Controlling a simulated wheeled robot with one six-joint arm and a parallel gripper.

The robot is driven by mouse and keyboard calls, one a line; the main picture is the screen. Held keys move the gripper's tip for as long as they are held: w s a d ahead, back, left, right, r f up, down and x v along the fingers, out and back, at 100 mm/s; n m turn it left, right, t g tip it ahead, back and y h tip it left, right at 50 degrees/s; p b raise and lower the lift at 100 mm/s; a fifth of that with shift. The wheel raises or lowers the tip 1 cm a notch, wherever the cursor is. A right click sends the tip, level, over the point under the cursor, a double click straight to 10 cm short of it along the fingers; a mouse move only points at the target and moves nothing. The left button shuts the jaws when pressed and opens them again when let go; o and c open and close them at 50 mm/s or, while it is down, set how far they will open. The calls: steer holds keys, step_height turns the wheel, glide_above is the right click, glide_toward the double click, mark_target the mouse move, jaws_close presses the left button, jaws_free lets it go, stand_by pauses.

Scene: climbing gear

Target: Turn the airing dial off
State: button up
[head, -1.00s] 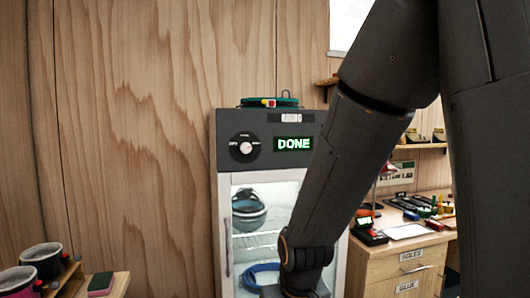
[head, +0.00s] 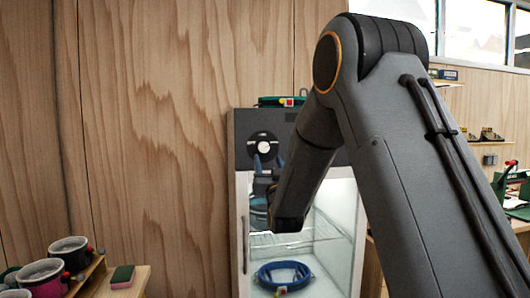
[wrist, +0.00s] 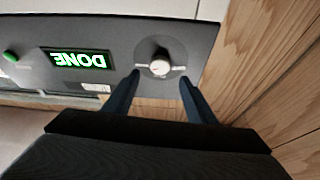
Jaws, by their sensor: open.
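The airing dial (head: 263,147) is a round knob on the dark panel at the top of the glass-doored cabinet (head: 242,225). In the wrist view the dial (wrist: 160,67) has a pale face on a dark round plate, with small light markings on both sides. I cannot tell which setting it points to. My gripper (wrist: 159,76) is open, its two blue-grey fingers apart on either side of the dial with nothing between them but the view of the knob. My gripper also shows in the head view (head: 268,160), just below the dial. Whether the fingers touch it is unclear.
A green-lit display (wrist: 80,59) reads DONE, upside down in the wrist view; my arm hides it in the head view. A blue coil (head: 284,276) lies inside the cabinet. A green-rimmed item (head: 282,101) sits on top. Pots (head: 70,254) stand at lower left.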

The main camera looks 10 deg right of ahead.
mark_target(264, 149)
steer(key=p+x, duration=0.3)
steer(key=x, duration=0.4)
steer(key=shift+w+r, duration=0.1)
steer(key=shift+w, duration=0.05)
steer(key=c, duration=1)
steer(key=shift+c, duration=0.2)
